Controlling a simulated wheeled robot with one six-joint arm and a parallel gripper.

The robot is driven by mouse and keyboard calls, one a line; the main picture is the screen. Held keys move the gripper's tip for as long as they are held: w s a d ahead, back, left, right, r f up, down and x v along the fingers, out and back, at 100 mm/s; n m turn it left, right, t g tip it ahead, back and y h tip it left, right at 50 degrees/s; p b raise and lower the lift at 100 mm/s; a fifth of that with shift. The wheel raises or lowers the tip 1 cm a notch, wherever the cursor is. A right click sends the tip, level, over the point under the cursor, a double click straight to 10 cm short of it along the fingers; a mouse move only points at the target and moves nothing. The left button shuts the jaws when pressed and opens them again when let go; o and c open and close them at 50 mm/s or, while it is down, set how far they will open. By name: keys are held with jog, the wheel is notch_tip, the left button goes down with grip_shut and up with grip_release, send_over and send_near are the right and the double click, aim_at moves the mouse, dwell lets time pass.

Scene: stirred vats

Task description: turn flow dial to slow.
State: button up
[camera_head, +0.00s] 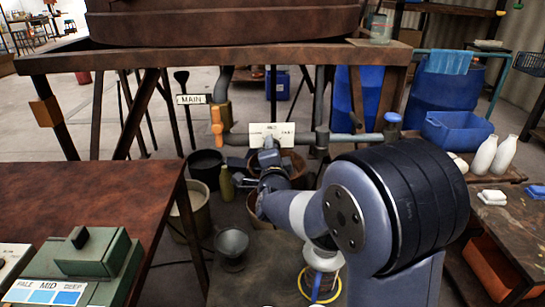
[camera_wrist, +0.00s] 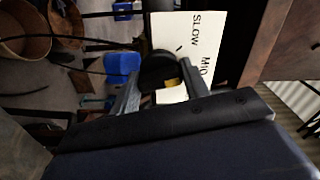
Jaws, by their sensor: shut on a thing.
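The flow dial is a dark round knob (camera_wrist: 158,68) in front of a white label plate (camera_wrist: 207,38) in the wrist view. The plate reads SLOW and MID, turned sideways there; its lower part is hidden by my gripper. My gripper (camera_wrist: 160,78) has its two grey fingers on either side of the knob and is shut on it. The knob's pointer cannot be made out clearly. In the head view the plate (camera_head: 285,129) is under the vat's bench, on the pipe, and my gripper (camera_head: 268,148) hides the dial.
A pipe (camera_head: 350,138) runs behind the plate, with an orange-handled valve (camera_head: 217,125) and a MAIN sign (camera_head: 191,99) to the left. Buckets (camera_head: 205,167) and a funnel (camera_head: 232,243) stand below. A brown table (camera_head: 85,190) is at left, a side bench with white bottles (camera_head: 485,155) at right.

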jog(key=n, duration=0.5)
jog(key=shift+n, duration=0.4)
dwell(0.4)
jog(key=o, duration=1)
jog(key=shift+s, duration=0.1)
jog(key=s, duration=1)
jog(key=shift+s+p, duration=0.3)
jog(key=shift+w, duration=0.15)
